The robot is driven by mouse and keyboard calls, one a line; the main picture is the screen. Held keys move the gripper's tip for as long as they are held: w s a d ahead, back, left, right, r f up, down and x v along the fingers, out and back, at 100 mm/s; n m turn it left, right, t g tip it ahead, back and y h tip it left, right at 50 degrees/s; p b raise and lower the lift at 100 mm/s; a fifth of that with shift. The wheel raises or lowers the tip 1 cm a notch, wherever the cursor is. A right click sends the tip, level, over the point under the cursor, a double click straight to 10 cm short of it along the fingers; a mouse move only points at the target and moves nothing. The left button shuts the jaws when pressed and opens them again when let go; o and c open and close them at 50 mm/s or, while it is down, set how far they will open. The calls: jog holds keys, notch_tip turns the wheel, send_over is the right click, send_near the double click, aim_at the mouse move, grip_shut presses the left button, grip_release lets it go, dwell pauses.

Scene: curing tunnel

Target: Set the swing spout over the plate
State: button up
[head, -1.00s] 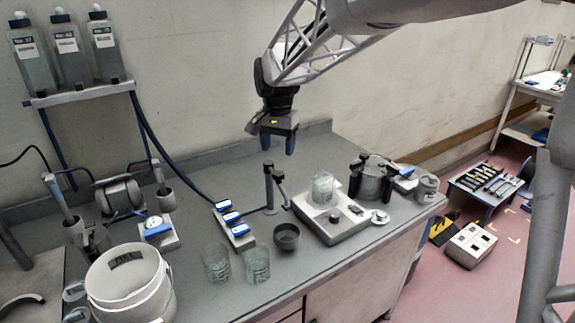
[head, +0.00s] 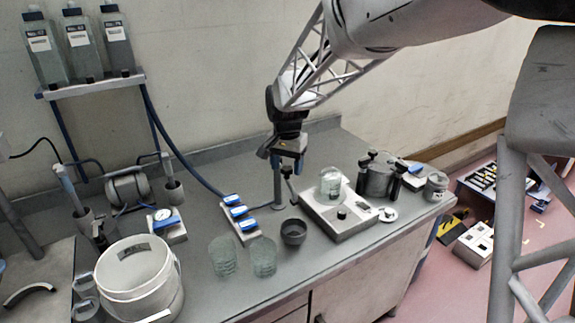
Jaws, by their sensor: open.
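The swing spout (head: 278,190) is an upright grey post on the bench, with a short dark-ended arm (head: 291,187) angled off its right side. I cannot tell whether the fingers touch the spout.
A dark cup (head: 293,231) and two glass beakers (head: 223,257) (head: 263,256) stand in front. A valve block (head: 240,218) with blue levers is at left. A white bucket (head: 135,280) is at front left.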

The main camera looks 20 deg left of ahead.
jog(key=shift+f, duration=0.1)
jog(key=shift+c, duration=0.3)
grip_shut()
jog(key=shift+w+d, duration=0.1)
jog(key=shift+d, duration=0.05)
jog(key=w+d+n, duration=0.4)
jog(key=w+n, duration=0.7)
jog(key=n, duration=0.3)
jog(key=shift+w+d+n, duration=0.15)
jog(key=shift+n, duration=0.15)
dwell(0.4)
